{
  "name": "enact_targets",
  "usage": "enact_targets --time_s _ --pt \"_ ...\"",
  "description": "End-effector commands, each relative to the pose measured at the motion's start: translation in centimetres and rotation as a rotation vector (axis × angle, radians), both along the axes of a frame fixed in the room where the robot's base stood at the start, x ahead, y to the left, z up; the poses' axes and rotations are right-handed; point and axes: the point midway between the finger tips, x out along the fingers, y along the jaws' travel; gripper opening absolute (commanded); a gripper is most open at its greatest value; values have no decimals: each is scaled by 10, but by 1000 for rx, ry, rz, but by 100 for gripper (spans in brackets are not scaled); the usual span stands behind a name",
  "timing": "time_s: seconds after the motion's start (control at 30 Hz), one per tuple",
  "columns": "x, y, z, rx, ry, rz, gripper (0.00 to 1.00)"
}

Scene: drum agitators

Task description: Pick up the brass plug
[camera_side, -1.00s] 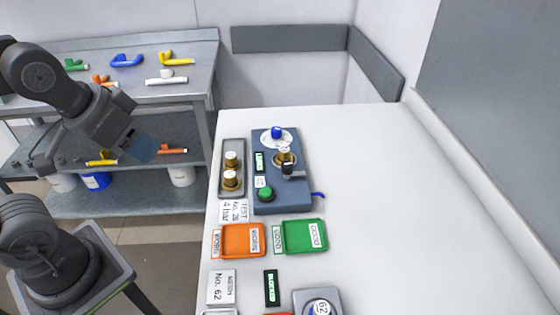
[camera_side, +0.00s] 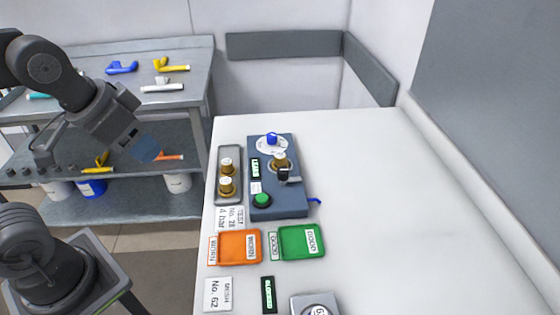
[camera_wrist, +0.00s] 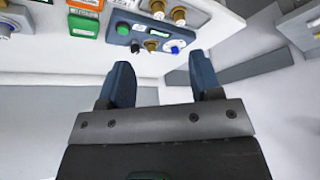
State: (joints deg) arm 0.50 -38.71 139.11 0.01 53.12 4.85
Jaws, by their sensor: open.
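Two brass plugs, the upper (camera_side: 227,166) and the lower (camera_side: 227,187), stand upright in a narrow grey tray (camera_side: 239,150) at the table's left edge. A third brass plug (camera_side: 280,160) sits on the blue test unit (camera_side: 294,204) beside a black clamp-like part. The plugs also show at the top of the wrist view, two in the tray (camera_wrist: 179,15) and one on the unit (camera_wrist: 151,45). My gripper (camera_side: 146,149) is left of the table, well apart from all plugs. Its dark blue fingers (camera_wrist: 162,80) are spread with nothing between them.
The unit has a green button (camera_side: 261,200) and a blue knob (camera_side: 272,139). An orange WORN tray (camera_side: 239,261) and a green GOOD tray (camera_side: 301,255) lie in front. The table's right side is clear. Shelving (camera_side: 205,88) with coloured parts stands behind my arm.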

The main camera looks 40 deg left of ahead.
Motion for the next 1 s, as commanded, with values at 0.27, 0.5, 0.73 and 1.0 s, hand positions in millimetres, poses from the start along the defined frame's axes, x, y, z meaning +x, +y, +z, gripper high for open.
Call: enact_targets --time_s 0.27,0.5,0.73,1.0 --pt "86 -15 31 161 145 -430 58" --pt "171 -37 24 269 261 -859 58" --pt "237 -60 -10 325 342 -1240 58" --pt "266 -73 -36 343 373 -1444 58"
